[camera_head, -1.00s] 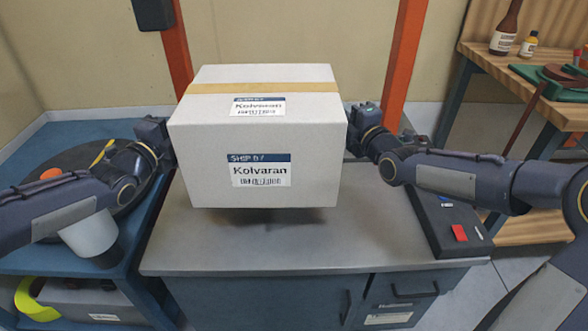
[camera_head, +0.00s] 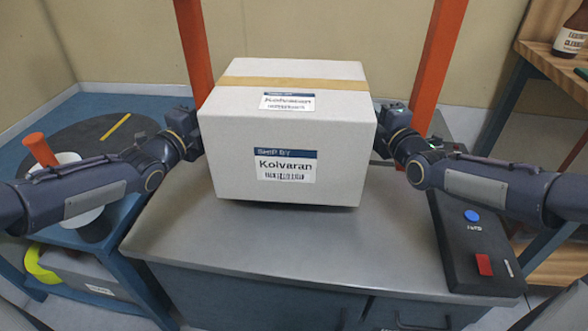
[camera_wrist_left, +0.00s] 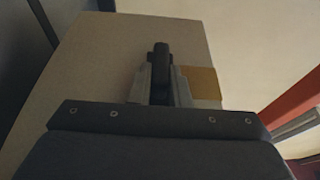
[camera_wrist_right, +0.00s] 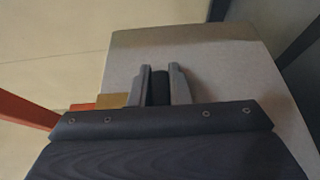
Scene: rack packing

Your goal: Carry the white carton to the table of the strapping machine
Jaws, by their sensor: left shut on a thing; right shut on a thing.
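The white carton (camera_head: 285,155) has a tan tape band on top and "Kolvaran" labels on its top and front. It is upright over the grey table (camera_head: 270,245) of the strapping machine, between two orange posts. A thin dark shadow lies right under its front edge; I cannot tell if it touches the table. My left gripper (camera_head: 196,135) is shut on the carton's left side, and my right gripper (camera_head: 384,130) is shut on its right side. Both wrist views show the fingers against the carton walls (camera_wrist_left: 105,50) (camera_wrist_right: 220,65); the fingertips' grip is partly hidden.
A black control panel (camera_head: 470,240) with a blue and a red button lies along the table's right edge. On the left, a blue bench (camera_head: 60,130) bears a dark round plate and an orange-handled tool. A wooden shelf with a bottle (camera_head: 570,40) stands at right. The table's front is clear.

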